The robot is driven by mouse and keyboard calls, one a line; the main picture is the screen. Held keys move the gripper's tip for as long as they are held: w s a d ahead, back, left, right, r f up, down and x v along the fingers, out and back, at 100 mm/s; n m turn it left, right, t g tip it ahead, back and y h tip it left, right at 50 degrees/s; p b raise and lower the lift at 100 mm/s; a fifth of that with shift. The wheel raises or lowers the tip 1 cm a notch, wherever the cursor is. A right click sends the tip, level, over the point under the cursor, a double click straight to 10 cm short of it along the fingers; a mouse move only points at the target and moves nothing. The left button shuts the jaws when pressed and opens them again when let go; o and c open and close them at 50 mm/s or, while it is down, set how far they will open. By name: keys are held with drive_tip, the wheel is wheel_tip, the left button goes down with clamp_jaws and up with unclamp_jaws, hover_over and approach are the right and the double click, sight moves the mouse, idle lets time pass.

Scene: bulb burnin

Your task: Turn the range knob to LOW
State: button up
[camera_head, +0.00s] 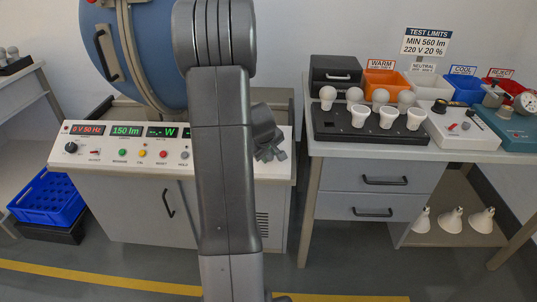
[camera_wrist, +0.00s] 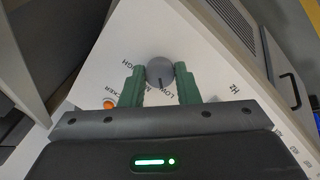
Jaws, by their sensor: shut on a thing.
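The range knob (camera_wrist: 160,72) is a round grey knob on a white panel, between printed HIGH and LOW labels in the wrist view. A dark pointer mark on it faces down in the picture, roughly to the LOW label. My gripper (camera_wrist: 160,74) has its two green fingers on either side of the knob, shut on it. In the head view my gripper (camera_head: 268,152) is at the right end of the white control panel (camera_head: 240,165). It and my arm hide the knob there.
An orange button (camera_wrist: 110,104) sits close to the left finger, by a partly hidden label. In the head view, displays, a black dial (camera_head: 71,147) and coloured buttons fill the panel's left part. A bench (camera_head: 330,151) with a bulb tray (camera_head: 325,130) stands to the right.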

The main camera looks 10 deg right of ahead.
idle(0.5)
drive_tip(key=o, duration=1)
drive_tip(key=shift+c, duration=0.2)
drive_tip(key=p+v, duration=0.2)
drive_tip(key=v, duration=1.1)
drive_tip(key=shift+s+r+p, duration=0.25)
drive_tip(key=shift+r+p, duration=0.05)
drive_tip(key=shift+f, duration=0.1)
drive_tip(key=b+x, duration=0.2)
drive_tip(key=x, duration=1.1)
drive_tip(key=shift+w+f+b, duration=0.25)
drive_tip(key=shift+b, duration=0.05)
drive_tip(key=shift+r, duration=0.1)
